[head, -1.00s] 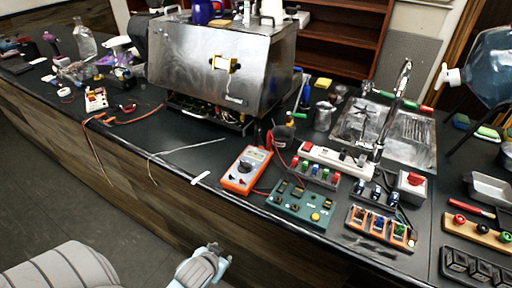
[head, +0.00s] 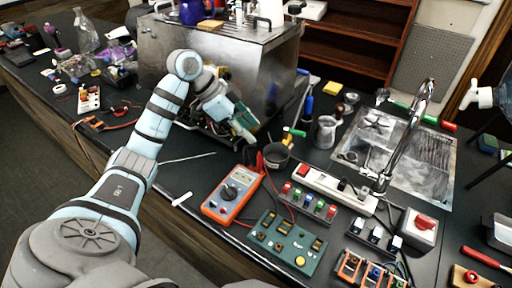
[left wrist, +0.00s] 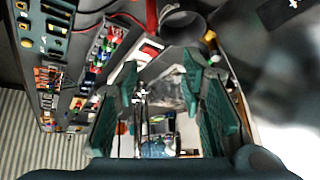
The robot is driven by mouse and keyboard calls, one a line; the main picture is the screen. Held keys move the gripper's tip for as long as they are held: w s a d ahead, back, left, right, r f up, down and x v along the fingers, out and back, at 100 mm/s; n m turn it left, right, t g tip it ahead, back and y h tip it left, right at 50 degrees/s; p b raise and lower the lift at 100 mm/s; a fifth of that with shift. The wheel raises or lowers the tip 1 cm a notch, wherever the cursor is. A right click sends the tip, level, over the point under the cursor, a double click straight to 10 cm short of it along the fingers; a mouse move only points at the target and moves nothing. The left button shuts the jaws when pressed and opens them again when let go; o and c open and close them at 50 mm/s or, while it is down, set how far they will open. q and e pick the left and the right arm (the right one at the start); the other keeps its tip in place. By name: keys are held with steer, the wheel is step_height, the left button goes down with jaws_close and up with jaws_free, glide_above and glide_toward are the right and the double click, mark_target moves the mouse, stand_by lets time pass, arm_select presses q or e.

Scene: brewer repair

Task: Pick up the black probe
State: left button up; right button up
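The orange-and-grey multimeter (head: 232,192) lies on the black counter in the head view. A red probe (head: 260,161) stands at its top end. A small dark shape (head: 248,154) beside it looks like the black probe, partly hidden and too small to be sure. My left gripper (head: 245,128) is above the counter in front of the steel brewer (head: 210,65), a little beyond the probes and apart from them. In the left wrist view its teal fingers (left wrist: 160,80) are wide apart with nothing held. A red lead (left wrist: 151,15) shows beyond them. My right gripper is not in view.
A dark cup (head: 277,155) stands just right of the probes. The green control board (head: 287,240), a white power strip (head: 335,187) and a metal pitcher (head: 326,132) crowd the right. A sink (head: 420,165) lies farther right. The counter left of the multimeter is mostly clear.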

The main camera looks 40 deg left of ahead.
mark_target(245, 154)
arm_select(q)
steer(key=a+n+g+y, duration=0.1)
steer(key=a+n+y, duration=0.1)
steer(key=a, duration=0.3)
steer(key=shift+n, duration=0.3)
steer(key=f, duration=0.2)
steer(key=s+d+f, duration=0.1)
steer(key=f, duration=0.1)
steer(key=d+f, duration=0.1)
steer(key=f, duration=0.1)
steer(key=shift+s+d+f, duration=0.1)
steer(key=shift+s+f, duration=0.15)
steer(key=shift+f, duration=0.15)
steer(key=w+f, duration=0.1)
steer(key=f, duration=0.1)
steer(key=w+f, duration=0.1)
steer(key=f, duration=0.1)
steer(key=w+f, duration=0.1)
steer(key=shift+d+f, duration=0.25)
steer(key=shift+f, duration=0.15)
steer(key=shift+d+f, duration=0.1)
steer(key=shift+s, duration=0.15)
steer(key=shift+c, duration=0.3)
jaws_close()
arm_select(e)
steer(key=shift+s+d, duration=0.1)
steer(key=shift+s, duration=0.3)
